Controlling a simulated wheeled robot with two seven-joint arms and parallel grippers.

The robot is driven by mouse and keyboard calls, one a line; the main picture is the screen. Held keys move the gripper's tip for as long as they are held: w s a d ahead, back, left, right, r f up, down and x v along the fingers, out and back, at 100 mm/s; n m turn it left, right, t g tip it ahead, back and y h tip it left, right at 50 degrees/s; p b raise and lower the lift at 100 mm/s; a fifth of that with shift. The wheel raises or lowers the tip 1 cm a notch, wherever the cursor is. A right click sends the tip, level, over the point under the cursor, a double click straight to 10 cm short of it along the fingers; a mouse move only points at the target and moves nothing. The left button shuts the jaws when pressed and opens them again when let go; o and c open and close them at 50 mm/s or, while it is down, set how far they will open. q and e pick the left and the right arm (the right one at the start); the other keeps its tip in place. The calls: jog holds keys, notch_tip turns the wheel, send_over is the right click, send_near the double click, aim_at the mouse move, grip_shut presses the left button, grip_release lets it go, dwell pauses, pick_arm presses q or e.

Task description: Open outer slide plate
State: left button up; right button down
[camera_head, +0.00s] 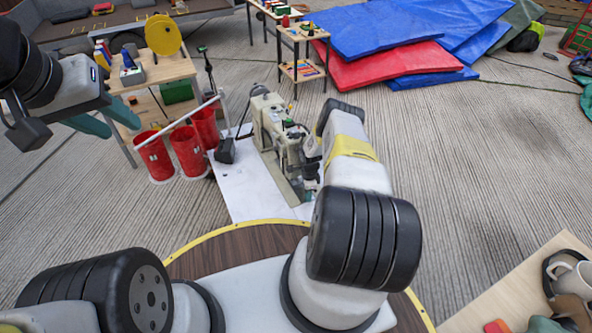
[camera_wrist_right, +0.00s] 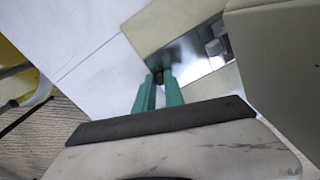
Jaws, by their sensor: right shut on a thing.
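A beige sewing machine (camera_head: 268,122) stands on a white table (camera_head: 240,190) in the middle of the head view. In the right wrist view its shiny metal slide plate (camera_wrist_right: 190,58) lies beside the beige machine body (camera_wrist_right: 275,70). My right gripper (camera_wrist_right: 158,78) has its green fingers close together at the plate's near left edge, shut on a small dark piece there that appears to belong to the plate. In the head view my right arm hides these fingers and the plate. My left gripper (camera_head: 106,122) is at the upper left, far from the machine, with its teal fingers apart and empty.
Red bins (camera_head: 188,150) stand left of the white table, near a wooden table (camera_head: 165,70) with a yellow disc. A small dark object (camera_head: 226,150) sits at the table's left side. Blue and red mats (camera_head: 375,40) lie behind.

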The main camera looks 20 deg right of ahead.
dwell(0.9)
jog(key=s, duration=0.6)
jog(key=shift+s+d, duration=0.3)
jog(key=shift+d, duration=0.1)
jog(key=c, duration=1.4)
grip_release()
notch_tip(320, 180, up, 8)
jog(key=shift+w, duration=0.1)
